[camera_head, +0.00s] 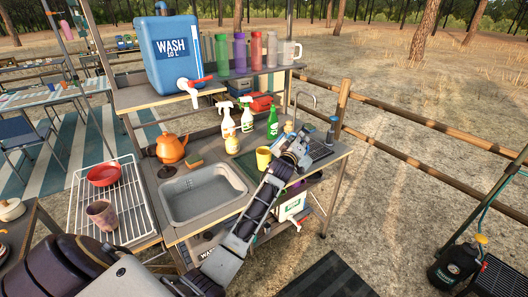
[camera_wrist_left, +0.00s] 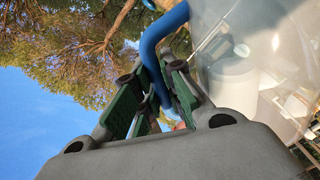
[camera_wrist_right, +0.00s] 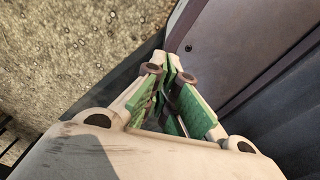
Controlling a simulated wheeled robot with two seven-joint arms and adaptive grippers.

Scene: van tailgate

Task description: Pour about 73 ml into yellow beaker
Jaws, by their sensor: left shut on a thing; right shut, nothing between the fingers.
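The yellow beaker (camera_head: 263,157) stands on the counter to the right of the sink. Its contents cannot be made out. My left gripper (camera_head: 299,148) is just to the right of the beaker in the head view. In the left wrist view my left gripper (camera_wrist_left: 158,95) is shut on the blue handle (camera_wrist_left: 153,42) of a clear jug (camera_wrist_left: 245,60). The jug's liquid level cannot be told, and the jug is mostly hidden in the head view. My right gripper (camera_wrist_right: 168,88) is shut and empty in the right wrist view, and is not seen in the head view.
Spray bottles (camera_head: 228,121), a green bottle (camera_head: 272,123) and an orange kettle (camera_head: 172,148) stand behind the sink (camera_head: 205,193). A blue water container (camera_head: 174,50) and several bottles stand on the upper shelf.

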